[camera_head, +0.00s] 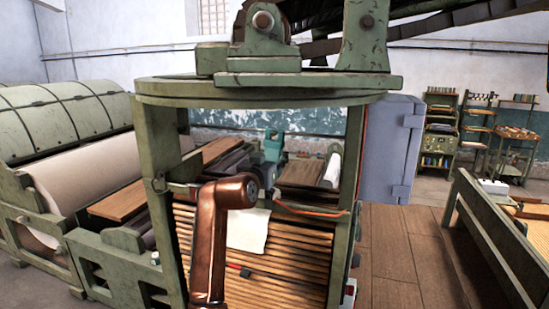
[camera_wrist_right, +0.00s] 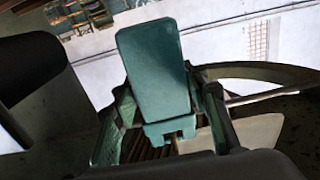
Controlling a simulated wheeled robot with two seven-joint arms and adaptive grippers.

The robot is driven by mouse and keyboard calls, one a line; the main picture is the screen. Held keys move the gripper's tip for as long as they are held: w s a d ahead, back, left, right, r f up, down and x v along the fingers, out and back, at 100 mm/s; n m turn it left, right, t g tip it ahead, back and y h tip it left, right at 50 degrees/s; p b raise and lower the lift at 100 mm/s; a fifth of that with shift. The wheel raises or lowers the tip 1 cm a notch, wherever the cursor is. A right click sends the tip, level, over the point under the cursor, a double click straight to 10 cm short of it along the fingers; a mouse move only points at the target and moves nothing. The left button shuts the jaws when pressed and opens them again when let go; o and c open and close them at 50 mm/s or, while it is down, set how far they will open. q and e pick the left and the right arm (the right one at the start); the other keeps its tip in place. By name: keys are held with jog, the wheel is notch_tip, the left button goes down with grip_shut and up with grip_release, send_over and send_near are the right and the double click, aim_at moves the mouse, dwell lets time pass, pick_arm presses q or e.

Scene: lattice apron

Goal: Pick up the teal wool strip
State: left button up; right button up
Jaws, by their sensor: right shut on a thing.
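The teal strip (camera_wrist_right: 152,70) stands up as a smooth, thick teal piece in the middle of the right wrist view. My right gripper (camera_wrist_right: 162,122) is shut on its lower end, with a finger on each side. In the head view, a small teal shape (camera_head: 273,143) shows inside the green machine frame, above the slatted bed. My right gripper (camera_head: 270,157) is there with it, small and partly hidden. I cannot make out the finger contact in the head view. My left gripper is not in view.
A green machine frame (camera_head: 347,185) with posts and a top plate surrounds the space. Below lies a slatted wooden bed (camera_head: 290,265) with a pale sheet (camera_head: 249,232). A large pale roll (camera_head: 85,180) is at left. Wooden floor (camera_head: 400,255) is clear at right.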

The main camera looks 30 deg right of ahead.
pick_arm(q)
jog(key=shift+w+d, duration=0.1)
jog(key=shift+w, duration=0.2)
pick_arm(e)
jog(key=shift+s+r, duration=0.1)
jog(key=shift+r, duration=0.05)
